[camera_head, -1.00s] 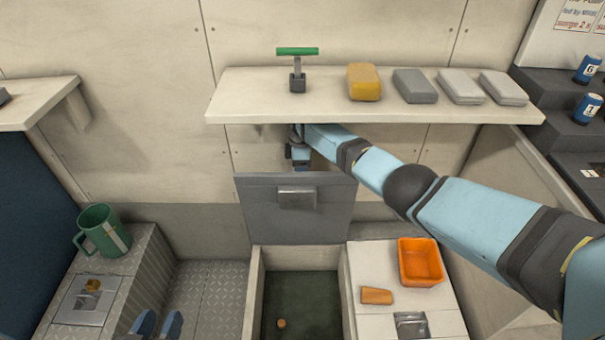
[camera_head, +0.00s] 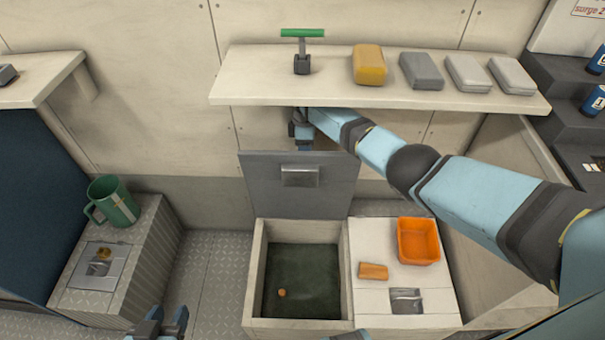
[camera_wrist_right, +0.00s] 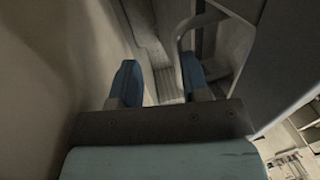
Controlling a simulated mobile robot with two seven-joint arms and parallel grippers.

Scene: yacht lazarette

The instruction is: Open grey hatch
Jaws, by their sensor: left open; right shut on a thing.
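The grey hatch (camera_head: 270,190) stands raised, nearly upright, at the back of an open bin (camera_head: 253,290) with a dark green floor. A small metal plate (camera_head: 300,176) is on its near face. My right arm reaches over from the right and goes down behind the hatch, so its fingertips are hidden in the head view. In the right wrist view, my right gripper (camera_wrist_right: 160,85) is by a curved grey bar handle (camera_wrist_right: 186,32) on the hatch's far side and is shut on it. My left gripper (camera_head: 158,323) is open and empty, low in the head view.
A shelf (camera_head: 230,85) overhangs the hatch, holding a green-handled tool (camera_head: 302,50), a yellow block (camera_head: 369,65) and several grey blocks. An orange box (camera_head: 418,242) stands right of the bin. A green mug (camera_head: 113,202) stands left. A small orange piece (camera_head: 281,293) lies inside the bin.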

